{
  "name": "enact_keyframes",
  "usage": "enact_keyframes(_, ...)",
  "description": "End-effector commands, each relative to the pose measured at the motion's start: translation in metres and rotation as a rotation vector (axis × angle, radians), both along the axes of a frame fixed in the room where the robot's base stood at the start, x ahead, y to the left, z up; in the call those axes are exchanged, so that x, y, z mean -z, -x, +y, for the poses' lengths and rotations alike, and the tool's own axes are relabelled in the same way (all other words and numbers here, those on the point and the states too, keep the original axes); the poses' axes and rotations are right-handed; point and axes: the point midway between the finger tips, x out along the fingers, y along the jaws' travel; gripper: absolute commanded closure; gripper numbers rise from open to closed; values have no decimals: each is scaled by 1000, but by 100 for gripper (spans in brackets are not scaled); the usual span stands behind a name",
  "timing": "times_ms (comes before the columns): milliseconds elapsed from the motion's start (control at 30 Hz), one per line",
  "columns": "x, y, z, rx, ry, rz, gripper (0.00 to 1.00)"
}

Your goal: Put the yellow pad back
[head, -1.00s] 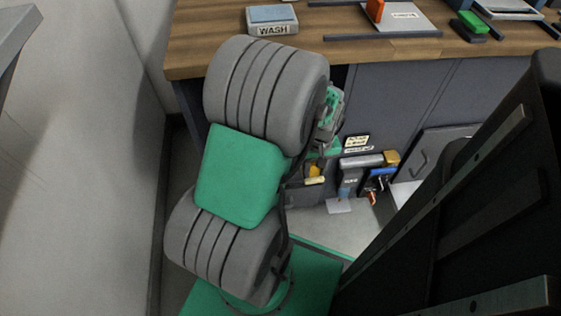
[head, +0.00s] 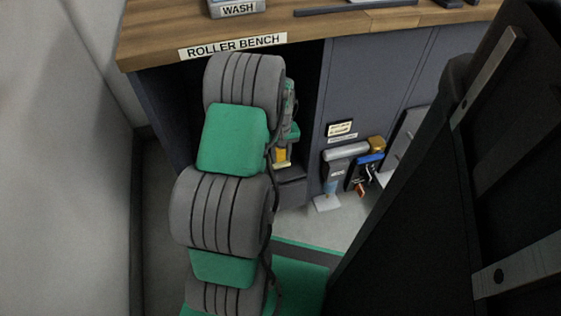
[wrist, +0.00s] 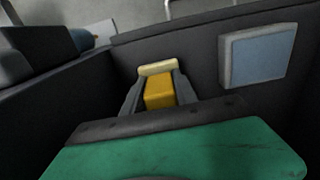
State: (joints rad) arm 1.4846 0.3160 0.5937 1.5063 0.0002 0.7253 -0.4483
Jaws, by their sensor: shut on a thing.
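The yellow pad (wrist: 160,92) is between my gripper's dark fingers in the wrist view, with a pale cream strip (wrist: 158,67) at its far end. My gripper (wrist: 158,88) is shut on it, over or inside a dark-walled space. In the head view the yellow pad (head: 281,155) shows small beside my arm, in front of the dark opening under the bench. My arm hides much of the gripper there. A blue pad with a grey border (wrist: 257,56) lies at the right in the wrist view. I cannot tell whether the yellow pad touches anything below.
The wooden bench (head: 390,20) bears a ROLLER BENCH label (head: 232,46) and a WASH tray (head: 237,9). A grey-headed tool (head: 346,151) and a blue-handled tool (head: 369,159) are right of the opening. A pale wall (head: 60,150) is close on the left.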

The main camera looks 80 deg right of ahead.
Motion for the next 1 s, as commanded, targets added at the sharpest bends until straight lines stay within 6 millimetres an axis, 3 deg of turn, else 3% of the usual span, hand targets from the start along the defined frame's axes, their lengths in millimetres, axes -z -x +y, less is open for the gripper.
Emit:
enact_keyframes(33,17,0,1,0,-1,1,98)
enact_keyframes(67,19,0,0,0,0,0,98)
enact_keyframes(433,20,0,1,-1,0,0,98)
enact_keyframes(467,19,0,1,-1,0,0,63)
enact_keyframes(500,19,0,1,-1,0,0,60)
enact_keyframes(700,19,0,1,0,-1,1,44)
enact_keyframes(1000,15,0,1,0,0,0,44)
